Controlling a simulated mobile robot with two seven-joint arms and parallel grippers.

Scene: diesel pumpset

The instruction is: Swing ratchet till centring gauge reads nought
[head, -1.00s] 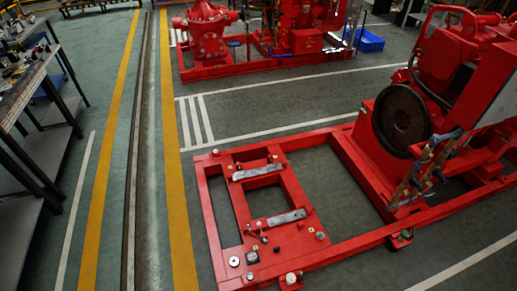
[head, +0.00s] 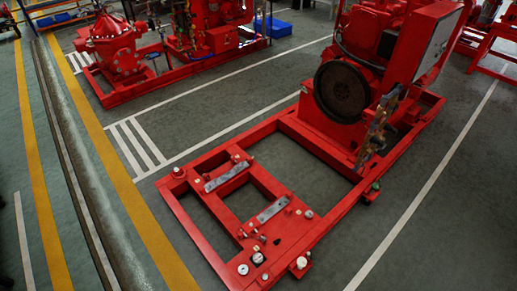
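A red base frame (head: 177,205) lies on the floor, with a red diesel engine (head: 385,45) and its dark flywheel (head: 342,91) at its far right end. Two grey pads (head: 226,176) lie across the frame's empty end. A small white-faced round item (head: 243,269) sits on the near corner; it may be the centring gauge, but no reading can be made out. Small dark fittings (head: 258,258) sit beside it. I cannot pick out a ratchet. Neither of my grippers is in view.
Another red pumpset (head: 112,45) stands at the back left. A blue bin (head: 277,27) is behind it. A rail or channel (head: 75,170) and yellow floor lines (head: 40,170) run along the left. The floor right of the frame is clear (head: 440,235).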

